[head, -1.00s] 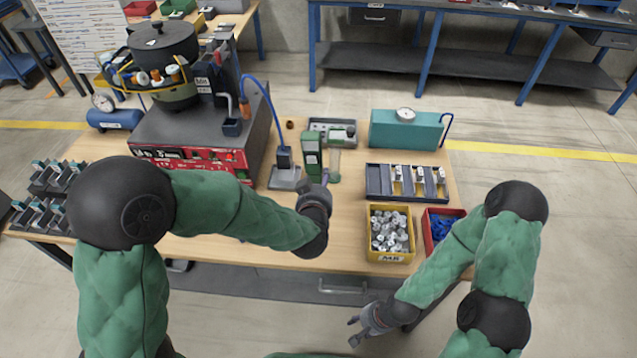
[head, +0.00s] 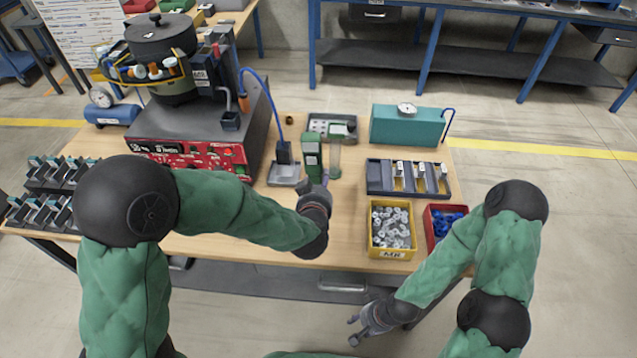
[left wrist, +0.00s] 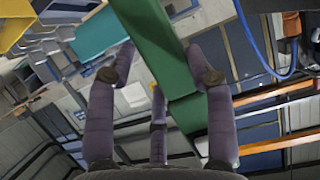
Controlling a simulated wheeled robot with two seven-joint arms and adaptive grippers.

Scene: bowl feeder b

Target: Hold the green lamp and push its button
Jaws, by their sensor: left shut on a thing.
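The green lamp (head: 313,150) is a tall, narrow green block with a pale label, seen upright at the middle of the table. My left gripper (head: 323,190) is at its lower near side. In the left wrist view the green body (left wrist: 165,65) runs between the fingers of my left gripper (left wrist: 160,80), which is shut on it. I cannot make out the button. Whether the lamp's foot touches the table is hidden. My right gripper (head: 357,330) is open and empty, low in front of the table's front edge, away from the lamp.
A clear tube (head: 335,158) stands close right of the lamp. A grey plate with a dark block (head: 283,155) and blue cable is close left. A dark tray (head: 375,178), yellow bin (head: 392,253), red bin (head: 430,238) and teal box (head: 400,128) stand right.

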